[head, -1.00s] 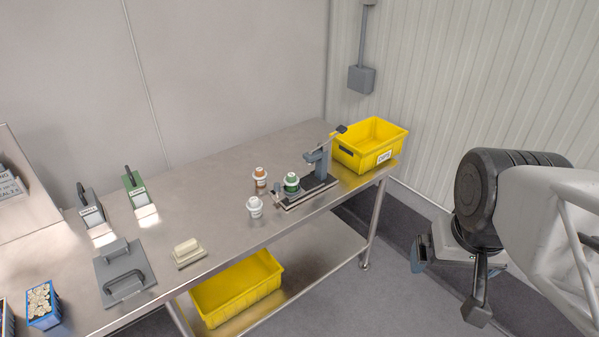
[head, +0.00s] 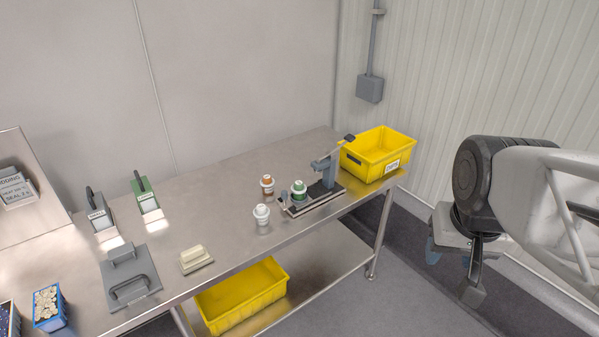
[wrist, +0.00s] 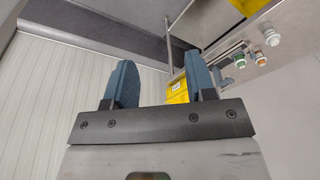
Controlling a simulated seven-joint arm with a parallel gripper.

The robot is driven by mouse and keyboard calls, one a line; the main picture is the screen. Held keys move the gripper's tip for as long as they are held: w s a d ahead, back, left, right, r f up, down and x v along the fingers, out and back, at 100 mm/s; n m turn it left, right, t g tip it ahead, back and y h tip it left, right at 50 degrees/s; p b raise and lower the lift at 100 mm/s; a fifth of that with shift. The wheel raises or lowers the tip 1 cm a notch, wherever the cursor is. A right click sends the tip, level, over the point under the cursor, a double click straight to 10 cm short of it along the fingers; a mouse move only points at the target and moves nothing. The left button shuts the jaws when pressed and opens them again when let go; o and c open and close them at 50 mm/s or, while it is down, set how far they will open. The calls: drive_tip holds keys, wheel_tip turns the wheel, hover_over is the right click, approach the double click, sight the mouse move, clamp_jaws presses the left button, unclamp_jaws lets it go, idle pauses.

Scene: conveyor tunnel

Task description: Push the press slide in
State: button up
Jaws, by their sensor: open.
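The press (head: 329,174) stands toward the right end of the steel table, a grey post with a lever on a dark base. Its slide (head: 299,206) sticks out at the left end of the base, with a small knob (head: 282,198). A cup with a green band (head: 299,190) sits on the slide. The press also shows small in the wrist view (wrist: 237,48). My gripper (wrist: 161,75) is open and empty, high over the floor to the right of the table and well apart from the press. In the head view its fingers are partly hidden.
A yellow bin (head: 378,154) stands right behind the press. An orange-banded cup (head: 267,185) and a white cup (head: 262,215) stand close to the slide. A grey handled plate (head: 130,277) and a cream block (head: 196,258) lie further left. The table's front edge is clear.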

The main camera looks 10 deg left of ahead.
drive_tip(key=w+a+m, duration=0.1)
drive_tip(key=w+a, duration=0.2)
drive_tip(key=w, duration=0.4)
drive_tip(key=w+a+m, duration=0.1)
drive_tip(key=w+a, duration=0.2)
drive_tip(key=w, duration=0.5)
drive_tip(key=m+g, duration=0.3)
drive_tip(key=m, duration=0.1)
hover_over(284, 192)
drive_tip(key=f, duration=2.1)
drive_tip(key=shift+s+d+f, duration=0.1)
drive_tip(key=shift+d+f, duration=0.25)
drive_tip(key=shift+f, duration=0.05)
drive_tip(key=shift+w+a+f, duration=0.2)
drive_tip(key=shift+a+f, duration=0.2)
drive_tip(key=shift+f, duration=3.9)
